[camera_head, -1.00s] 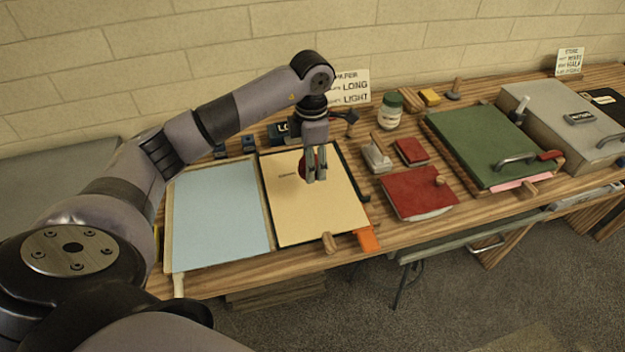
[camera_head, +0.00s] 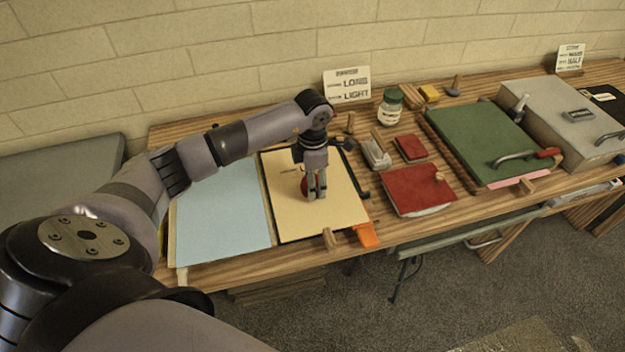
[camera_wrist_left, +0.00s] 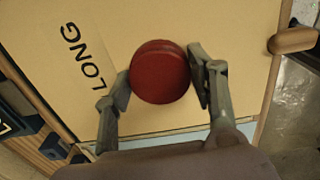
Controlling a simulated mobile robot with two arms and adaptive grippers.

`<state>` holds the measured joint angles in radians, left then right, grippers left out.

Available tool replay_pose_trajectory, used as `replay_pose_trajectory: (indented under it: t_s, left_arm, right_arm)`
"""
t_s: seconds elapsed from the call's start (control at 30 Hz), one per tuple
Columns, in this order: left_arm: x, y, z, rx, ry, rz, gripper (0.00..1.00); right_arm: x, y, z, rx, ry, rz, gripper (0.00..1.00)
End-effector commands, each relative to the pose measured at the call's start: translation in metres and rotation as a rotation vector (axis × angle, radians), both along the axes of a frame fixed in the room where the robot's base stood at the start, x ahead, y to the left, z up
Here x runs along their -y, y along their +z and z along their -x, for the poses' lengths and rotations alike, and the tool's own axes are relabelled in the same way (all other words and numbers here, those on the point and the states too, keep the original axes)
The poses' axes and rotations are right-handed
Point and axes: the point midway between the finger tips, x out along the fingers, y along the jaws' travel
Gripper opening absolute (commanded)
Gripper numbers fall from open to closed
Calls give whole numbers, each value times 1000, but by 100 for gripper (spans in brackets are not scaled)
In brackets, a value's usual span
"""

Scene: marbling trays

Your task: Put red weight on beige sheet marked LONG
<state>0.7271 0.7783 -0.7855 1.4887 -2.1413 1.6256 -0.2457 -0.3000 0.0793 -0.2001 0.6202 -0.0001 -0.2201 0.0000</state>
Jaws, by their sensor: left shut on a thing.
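The red weight (camera_wrist_left: 160,72) is a round red disc, held between the two fingers of my left gripper (camera_wrist_left: 163,84) in the left wrist view. In the head view the left gripper (camera_head: 317,192) points down over the beige sheet, and the red weight (camera_head: 305,186) shows partly behind its fingers. The beige sheet (camera_head: 340,215) lies in a dark-edged tray. The word LONG shows on the beige sheet (camera_wrist_left: 50,72) in the wrist view, left of the weight. I cannot tell whether the weight touches the sheet. My right gripper is out of view.
A light blue sheet (camera_head: 220,220) lies to the left. An orange clip (camera_head: 367,236) and a wooden peg (camera_head: 329,239) sit at the tray's front edge.

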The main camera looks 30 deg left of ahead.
Motion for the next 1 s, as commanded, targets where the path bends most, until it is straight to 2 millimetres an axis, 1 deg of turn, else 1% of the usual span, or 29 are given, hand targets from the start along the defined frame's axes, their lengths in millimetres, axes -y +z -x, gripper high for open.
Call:
replay_pose_trajectory:
  t_s: [0.03,0.07,0.1,0.33,0.6,0.7,0.77,0.87,1.0]
  left_arm:
    - [0,-2,-1,2,0,1,4]
    - [0,-2,0,0,0,0,54]
    - [0,-1,0,0,0,0,56]
    - [0,-1,0,0,0,0,72]
    - [0,-1,0,0,0,0,72]
    - [0,3,0,0,0,0,72]
    - [0,6,-1,3,0,0,72]
    - [-1,20,-1,6,-1,0,72]
    - [-1,51,-1,7,-1,-2,72]
  right_arm:
    - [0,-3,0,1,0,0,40]
    - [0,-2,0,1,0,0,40]
    - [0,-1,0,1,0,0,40]
    - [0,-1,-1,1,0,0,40]
    - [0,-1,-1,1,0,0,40]
    - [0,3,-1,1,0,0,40]
    - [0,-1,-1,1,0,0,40]
    - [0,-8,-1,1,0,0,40]
    - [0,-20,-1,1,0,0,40]
